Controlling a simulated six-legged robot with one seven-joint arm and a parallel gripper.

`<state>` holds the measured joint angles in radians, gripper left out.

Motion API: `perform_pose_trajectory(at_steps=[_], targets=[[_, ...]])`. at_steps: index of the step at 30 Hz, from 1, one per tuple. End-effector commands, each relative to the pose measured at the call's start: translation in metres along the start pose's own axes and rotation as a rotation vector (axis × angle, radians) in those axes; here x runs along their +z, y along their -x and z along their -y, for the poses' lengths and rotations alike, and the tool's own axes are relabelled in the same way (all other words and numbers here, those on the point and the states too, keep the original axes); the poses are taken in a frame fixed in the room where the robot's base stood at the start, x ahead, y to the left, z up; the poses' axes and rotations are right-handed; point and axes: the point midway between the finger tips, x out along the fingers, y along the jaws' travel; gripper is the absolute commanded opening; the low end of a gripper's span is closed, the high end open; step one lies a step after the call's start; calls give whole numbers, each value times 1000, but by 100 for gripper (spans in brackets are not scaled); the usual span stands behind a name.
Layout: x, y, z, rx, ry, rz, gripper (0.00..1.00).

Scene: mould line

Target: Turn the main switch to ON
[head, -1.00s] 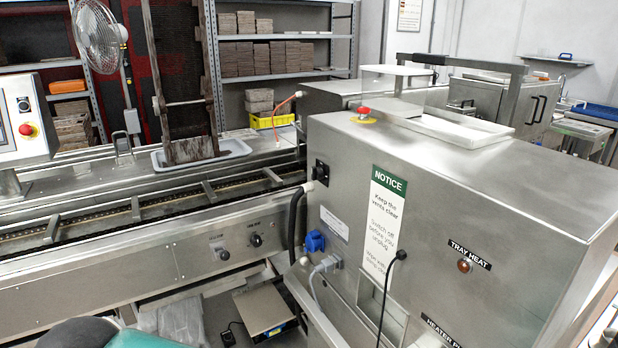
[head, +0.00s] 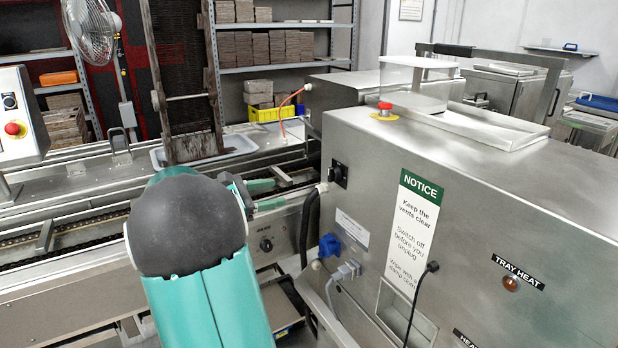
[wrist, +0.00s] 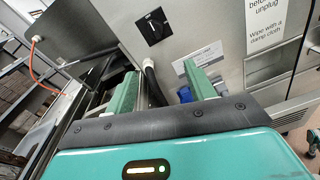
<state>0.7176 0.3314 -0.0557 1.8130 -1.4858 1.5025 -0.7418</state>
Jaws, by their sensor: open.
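The main switch appears to be the black rotary switch (head: 338,174) on the left end of the steel cabinet. It also shows in the wrist view (wrist: 154,26), upper middle, with a dark knob and small pale marks on a black plate. I cannot read which position it points to. My gripper (head: 268,194) is open, its two green fingers reaching toward the cabinet end, left of and a little below the switch, apart from it. In the wrist view my gripper (wrist: 162,76) has nothing between its fingers, and the switch lies beyond the fingertips.
A red emergency button (head: 384,106) sits on the cabinet top. Below the switch are a black hose (head: 308,226), a blue socket (head: 329,246) and a grey plug (head: 346,270). The conveyor (head: 75,225) runs along the left. Open air lies in front of the switch.

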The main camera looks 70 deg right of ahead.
Motion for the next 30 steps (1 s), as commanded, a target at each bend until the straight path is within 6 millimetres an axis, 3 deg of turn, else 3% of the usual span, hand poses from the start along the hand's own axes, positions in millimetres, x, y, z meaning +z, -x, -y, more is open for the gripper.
perform_pose_trajectory(at_steps=[1, 11, 24, 30], targets=[[0, -12, -3, -6, 27, 41, 54], [4, -46, -8, -7, 63, 97, 54], [11, -130, -11, -7, 62, 95, 54], [12, -154, -12, -4, 62, 93, 54]])
